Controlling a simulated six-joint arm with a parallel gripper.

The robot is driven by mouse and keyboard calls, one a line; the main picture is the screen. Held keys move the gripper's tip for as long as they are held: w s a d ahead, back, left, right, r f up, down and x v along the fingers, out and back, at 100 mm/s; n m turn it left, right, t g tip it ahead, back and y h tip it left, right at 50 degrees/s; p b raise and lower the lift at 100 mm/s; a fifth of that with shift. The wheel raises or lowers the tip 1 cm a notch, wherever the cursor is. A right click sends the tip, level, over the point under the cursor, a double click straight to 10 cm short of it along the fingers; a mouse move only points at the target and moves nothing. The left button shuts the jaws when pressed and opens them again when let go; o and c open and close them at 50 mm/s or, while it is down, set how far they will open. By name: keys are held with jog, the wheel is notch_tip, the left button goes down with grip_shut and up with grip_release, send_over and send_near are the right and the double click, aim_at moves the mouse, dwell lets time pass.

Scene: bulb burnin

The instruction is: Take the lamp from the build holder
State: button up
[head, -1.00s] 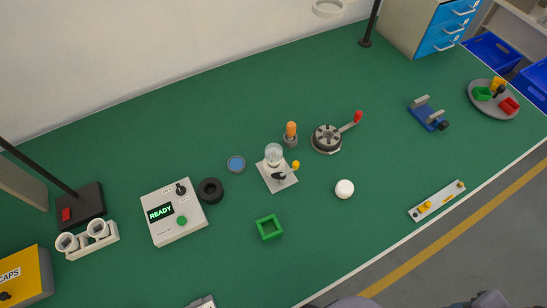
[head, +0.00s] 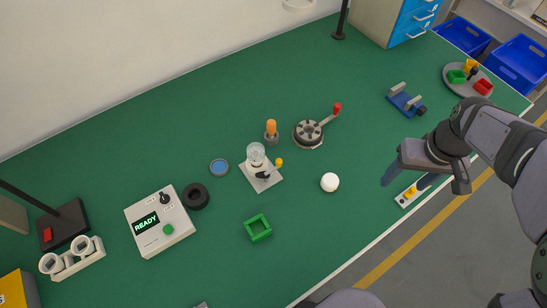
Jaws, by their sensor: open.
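The lamp (head: 256,152), with a clear glass top, stands upright in the build holder (head: 263,180), a small pale square base with a black and yellow clamp handle. My gripper (head: 402,182) is over the right front part of the table, open and empty, far to the right of the holder. Its fingers point down and left, and it partly hides the grey bar with yellow parts (head: 405,199).
A white ball (head: 329,182), a round grey device with a red-tipped lever (head: 308,133) and an orange-topped tool (head: 271,130) stand near the holder. A green square frame (head: 258,228) lies in front. A control box reading READY (head: 160,222) is to the left. Green table is clear between gripper and ball.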

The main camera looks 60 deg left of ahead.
aim_at(257, 149)
jog(key=s+a+f+n, duration=0.1)
jog(key=s+a+n, duration=0.25)
jog(key=a, duration=0.55)
jog(key=s+a+f+n, duration=0.15)
jog(key=s+a, duration=0.25)
jog(key=a, duration=0.6)
jog(key=s+a+n, duration=0.1)
jog(key=s+a, duration=0.2)
jog(key=s, duration=0.1)
jog(key=s+a+n, duration=0.2)
jog(key=s+a, duration=0.2)
jog(key=s, duration=0.1)
jog(key=s+a+f+n+g+y, duration=0.1)
jog(key=s+a+n, duration=0.1)
jog(key=s+a, duration=0.2)
jog(key=shift+s+b, duration=0.2)
jog(key=shift+b, duration=0.2)
jog(key=shift+s+a+f+t, duration=0.1)
jog(key=shift+s+f+t, duration=0.15)
jog(key=shift+s, duration=0.4)
jog(key=shift+s+a+f+p, duration=0.15)
jog(key=shift+f+p, duration=0.75)
jog(key=shift+f, duration=0.9)
jog(key=shift+a+f+p, duration=0.2)
jog(key=shift+f+p, duration=0.7)
jog(key=shift+f, duration=0.9)
jog(key=shift+c, duration=0.6)
jog(key=c, duration=1)
